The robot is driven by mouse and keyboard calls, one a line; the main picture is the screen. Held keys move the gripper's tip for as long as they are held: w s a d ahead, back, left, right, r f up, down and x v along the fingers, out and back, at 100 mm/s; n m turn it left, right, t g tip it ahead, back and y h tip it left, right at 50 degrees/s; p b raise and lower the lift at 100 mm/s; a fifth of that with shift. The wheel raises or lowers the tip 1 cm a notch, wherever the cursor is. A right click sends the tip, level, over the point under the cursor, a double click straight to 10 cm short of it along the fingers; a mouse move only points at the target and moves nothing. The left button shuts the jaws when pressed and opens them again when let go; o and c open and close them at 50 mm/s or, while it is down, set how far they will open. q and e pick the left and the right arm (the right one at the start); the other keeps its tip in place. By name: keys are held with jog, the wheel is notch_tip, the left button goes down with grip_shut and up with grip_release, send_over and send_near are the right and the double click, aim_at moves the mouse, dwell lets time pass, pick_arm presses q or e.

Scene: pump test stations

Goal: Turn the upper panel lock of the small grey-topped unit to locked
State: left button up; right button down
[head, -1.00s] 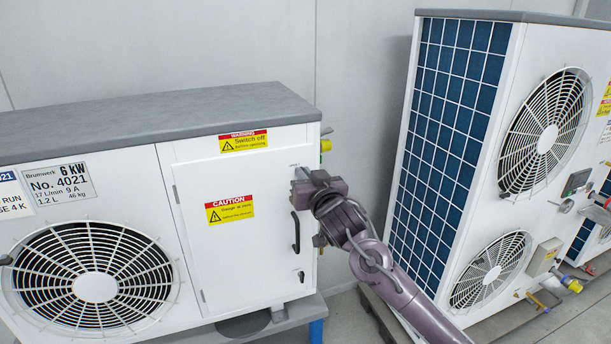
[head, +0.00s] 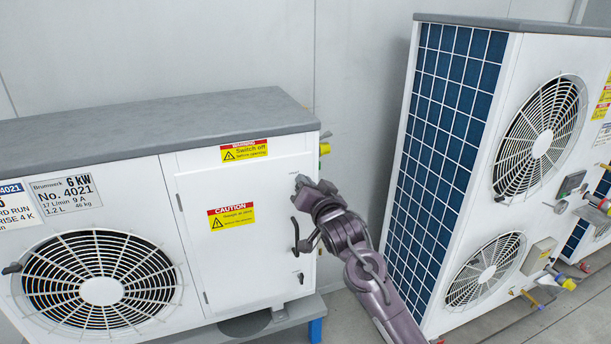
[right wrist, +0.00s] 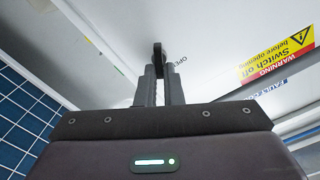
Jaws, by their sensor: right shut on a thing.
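The small grey-topped unit (head: 150,112) is a white cabinet with a closed door panel (head: 240,255) on its right part. My right gripper (head: 302,183) is at the door's upper right edge. In the right wrist view the gripper (right wrist: 158,82) is shut on a small dark part, the upper panel lock (right wrist: 157,52). The lettering "OPEN" stands on the panel beside it. In the head view my gripper covers the lock, so its setting cannot be read there. The lower panel lock (head: 300,278) shows below the black door handle (head: 295,235). My left gripper is not in view.
A taller white unit (head: 508,80) with a blue grille and two fans stands to the right, with grey floor between. Valves and a yellow-ended fitting (head: 324,149) stick out of the small unit's right side. The fan guard (head: 100,290) is at left.

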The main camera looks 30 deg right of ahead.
jog(key=shift+d+f+m+p, duration=0.15)
jog(key=shift+m+p, duration=0.85)
jog(key=shift+m, duration=0.95)
jog(key=shift+f+m+p, duration=0.2)
jog(key=shift+m+p, duration=0.75)
jog(key=shift+m, duration=0.95)
jog(key=shift+d+f+m+p, duration=0.15)
jog(key=shift+m+p, duration=0.85)
jog(key=shift+m, duration=0.95)
jog(key=c, duration=1.6)
grip_release()
jog(key=shift+o, duration=0.2)
jog(key=shift+a, duration=0.1)
